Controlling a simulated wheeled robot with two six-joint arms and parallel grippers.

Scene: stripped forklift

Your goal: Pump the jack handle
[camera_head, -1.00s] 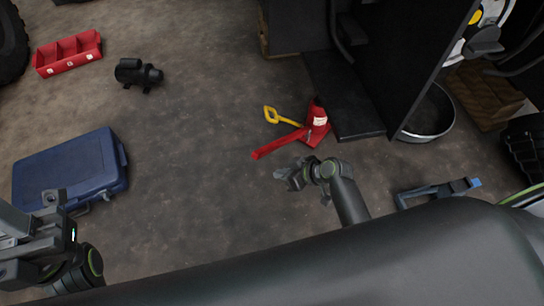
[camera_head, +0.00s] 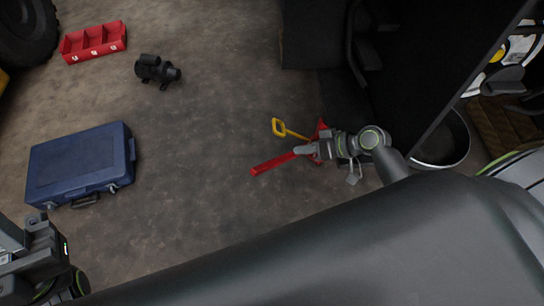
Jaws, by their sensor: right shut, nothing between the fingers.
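The red jack (camera_head: 322,127) stands on the floor right of centre, mostly hidden behind my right gripper. Its red handle (camera_head: 272,164) slopes down and to the left, low near the floor. The yellow-handled piece (camera_head: 280,128) sticks out to the left of the jack. My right gripper (camera_head: 309,150) is shut with nothing held. It overlaps the upper end of the handle in the picture; I cannot tell whether it touches. My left gripper (camera_head: 38,226) is at the lower left, far from the jack, and its fingers are not clear.
A dark forklift body (camera_head: 400,75) stands right behind the jack. A round metal pan (camera_head: 442,140) lies at the right. A blue case (camera_head: 80,162), a black motor-like part (camera_head: 157,70) and a red bin (camera_head: 93,42) are on the left. The floor between is clear.

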